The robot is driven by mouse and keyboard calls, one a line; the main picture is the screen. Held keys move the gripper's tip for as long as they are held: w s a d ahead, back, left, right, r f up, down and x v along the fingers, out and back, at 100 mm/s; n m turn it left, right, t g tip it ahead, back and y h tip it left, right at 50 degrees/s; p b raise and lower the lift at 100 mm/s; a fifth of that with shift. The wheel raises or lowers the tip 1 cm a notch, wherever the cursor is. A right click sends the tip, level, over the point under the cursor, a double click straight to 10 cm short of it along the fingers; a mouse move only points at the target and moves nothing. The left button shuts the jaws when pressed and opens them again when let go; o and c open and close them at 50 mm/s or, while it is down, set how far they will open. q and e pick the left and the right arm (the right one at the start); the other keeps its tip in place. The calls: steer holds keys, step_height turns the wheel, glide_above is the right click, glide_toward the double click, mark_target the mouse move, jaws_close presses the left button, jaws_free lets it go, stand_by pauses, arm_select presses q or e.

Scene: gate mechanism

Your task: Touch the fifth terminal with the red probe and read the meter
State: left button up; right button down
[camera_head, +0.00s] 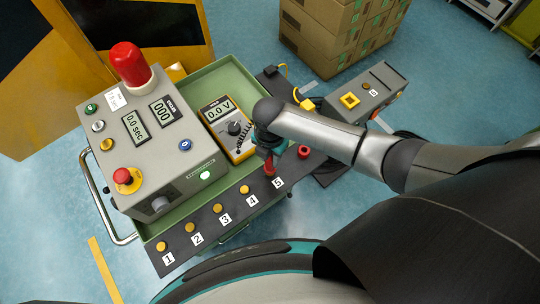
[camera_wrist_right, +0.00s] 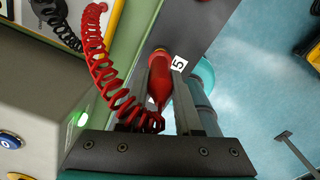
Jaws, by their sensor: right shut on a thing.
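My right gripper (camera_head: 268,158) is shut on the red probe (camera_head: 269,168), which shows large between the fingers in the right wrist view (camera_wrist_right: 160,82). The probe is over the dark terminal strip (camera_head: 205,222), beside the label 5 (camera_head: 278,183). The fifth terminal is hidden behind the probe; I cannot tell whether the tip touches it. Brass terminals 1 (camera_head: 161,246), 2 (camera_head: 190,227), 3 (camera_head: 217,208) and 4 (camera_head: 244,189) are visible. The yellow meter (camera_head: 243,154) shows 0.0 V. A coiled red lead (camera_wrist_right: 104,75) runs to the probe. My left gripper is not in view.
A grey control box (camera_head: 150,130) with a red beacon (camera_head: 130,62) and buttons stands left on the green cart (camera_head: 205,78). A grey unit (camera_head: 372,92) and stacked cartons (camera_head: 335,30) are behind.

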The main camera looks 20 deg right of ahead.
steer(key=shift+f, duration=0.4)
stand_by(1.4)
steer(key=shift+r+p, duration=2.5)
steer(key=shift+p, duration=0.05)
